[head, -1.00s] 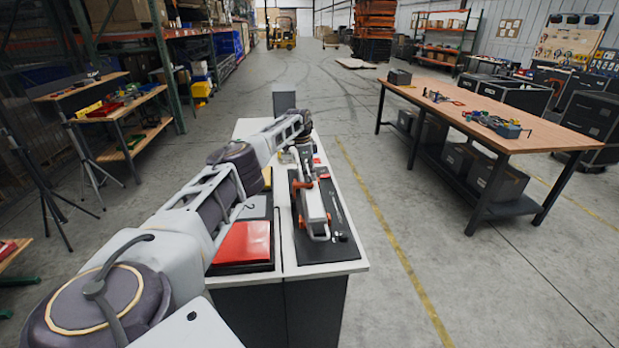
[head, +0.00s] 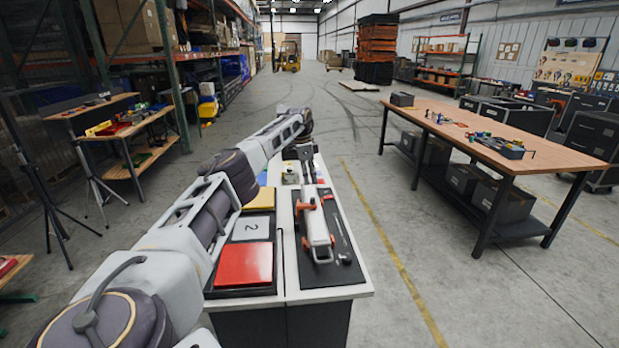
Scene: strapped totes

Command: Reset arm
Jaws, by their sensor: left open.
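My left arm comes in from the lower left and reaches over a narrow white-topped bench (head: 352,291). My left gripper (head: 307,178) points down near the bench's far part. It is open, just beyond the far end of a white tool with orange parts (head: 316,226). The tool lies on a black mat (head: 341,268) on the right half of the bench; I cannot tell whether the gripper touches it. My right gripper is not in view.
Left of the mat lie a red panel (head: 244,264), a grey panel marked 2 (head: 251,228) and a yellow panel (head: 262,199). A long wooden table (head: 490,130) stands to the right. Clear floor lies between it and the bench. Tripods (head: 92,185) stand left.

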